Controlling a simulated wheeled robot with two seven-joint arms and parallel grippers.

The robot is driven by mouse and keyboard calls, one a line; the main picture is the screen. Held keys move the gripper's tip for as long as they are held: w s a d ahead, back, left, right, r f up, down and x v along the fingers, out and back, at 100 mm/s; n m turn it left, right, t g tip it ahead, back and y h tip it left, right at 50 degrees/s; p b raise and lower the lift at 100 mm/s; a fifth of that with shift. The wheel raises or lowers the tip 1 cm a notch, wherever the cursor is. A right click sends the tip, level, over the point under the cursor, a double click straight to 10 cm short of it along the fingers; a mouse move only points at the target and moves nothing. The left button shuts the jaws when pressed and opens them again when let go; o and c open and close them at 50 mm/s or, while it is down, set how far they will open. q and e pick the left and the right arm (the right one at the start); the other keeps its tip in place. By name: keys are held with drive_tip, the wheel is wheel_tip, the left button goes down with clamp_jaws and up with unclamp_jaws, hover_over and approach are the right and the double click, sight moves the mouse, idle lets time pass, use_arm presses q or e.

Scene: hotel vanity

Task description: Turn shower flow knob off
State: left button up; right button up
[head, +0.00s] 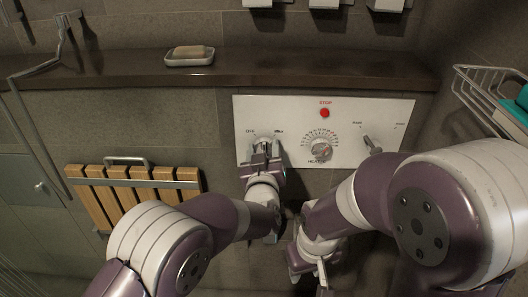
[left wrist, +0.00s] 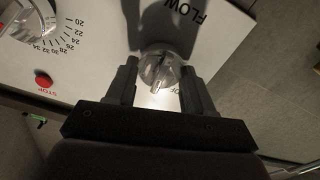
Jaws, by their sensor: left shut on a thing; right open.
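The flow knob (head: 261,141) is at the left end of the white shower panel (head: 350,107), between an "OFF" label and a second label. My left gripper (head: 262,151) is at it, with a finger on either side. In the left wrist view the clear round knob (left wrist: 158,68) sits between the two fingers of my left gripper (left wrist: 160,85), with "FLOW" printed beside it and part of an "OFF" label near it. My right gripper (head: 311,268) hangs low, below the panel and away from it; its fingers show poorly.
The panel also has a red stop button (head: 324,113), a temperature dial (head: 320,149) and a lever (head: 372,145) at right. A ledge (head: 120,75) with a soap dish (head: 190,60) runs above. A wooden folding seat (head: 135,190) is at left, a wire basket (head: 490,95) at right.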

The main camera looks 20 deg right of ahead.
use_arm(q)
drive_tip(key=shift+a+f+n+b, duration=0.1)
drive_tip(key=shift+n+b, duration=3.2)
drive_tip(key=shift+n, duration=0.9)
drive_tip(key=o, duration=1)
drive_tip(key=shift+o, duration=0.2)
